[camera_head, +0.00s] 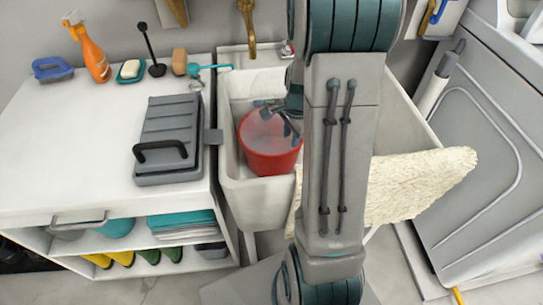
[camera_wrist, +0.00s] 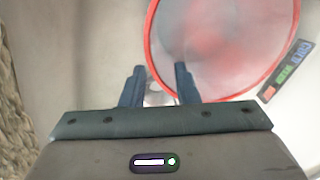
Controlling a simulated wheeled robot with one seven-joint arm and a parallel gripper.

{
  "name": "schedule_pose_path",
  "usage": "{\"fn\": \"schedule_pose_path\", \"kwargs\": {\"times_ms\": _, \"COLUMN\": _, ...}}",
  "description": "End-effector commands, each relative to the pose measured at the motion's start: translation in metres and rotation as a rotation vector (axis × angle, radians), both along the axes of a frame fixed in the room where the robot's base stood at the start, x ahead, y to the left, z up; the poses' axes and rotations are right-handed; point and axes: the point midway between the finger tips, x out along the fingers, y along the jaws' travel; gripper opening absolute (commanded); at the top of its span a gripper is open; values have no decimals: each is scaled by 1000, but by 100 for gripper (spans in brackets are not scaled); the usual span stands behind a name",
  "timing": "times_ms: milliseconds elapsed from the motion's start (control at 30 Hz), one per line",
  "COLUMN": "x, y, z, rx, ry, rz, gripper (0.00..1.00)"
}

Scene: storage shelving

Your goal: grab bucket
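The red bucket (camera_head: 268,160) stands in the white sink (camera_head: 255,205), left of my arm in the head view. In the wrist view its round red rim and pale inside (camera_wrist: 215,40) fill the upper right. My gripper (camera_wrist: 158,76) is open, its two dark fingers apart with nothing clamped between them. The right finger overlaps the bucket's near rim and the left finger is outside it. I cannot tell whether either finger touches the rim. In the head view my arm hides part of the gripper and the sink.
A brass tap (camera_head: 248,25) is above the sink. A cream towel (camera_head: 415,188) hangs over the sink's right side. To the left, a white counter (camera_head: 60,165) holds a grey case (camera_head: 168,135), an orange spray bottle (camera_head: 90,52) and brushes. A grey panelled unit (camera_head: 490,150) stands right.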

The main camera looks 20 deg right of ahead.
Motion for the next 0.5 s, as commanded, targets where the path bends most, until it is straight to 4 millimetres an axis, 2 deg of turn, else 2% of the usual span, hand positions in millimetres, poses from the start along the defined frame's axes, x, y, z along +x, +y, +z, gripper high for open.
{"fn": "schedule_pose_path", "kwargs": {"times_ms": 33, "x": 0, "y": 0, "z": -14, "rx": 2, "ry": 4, "rz": -2, "gripper": 28}}
{"fn": "schedule_pose_path", "kwargs": {"times_ms": 133, "x": 2, "y": 0, "z": -30, "rx": 2, "ry": 3, "rz": -1, "gripper": 28}}
{"fn": "schedule_pose_path", "kwargs": {"times_ms": 500, "x": 2, "y": 2, "z": -57, "rx": 1, "ry": 2, "rz": 1, "gripper": 28}}
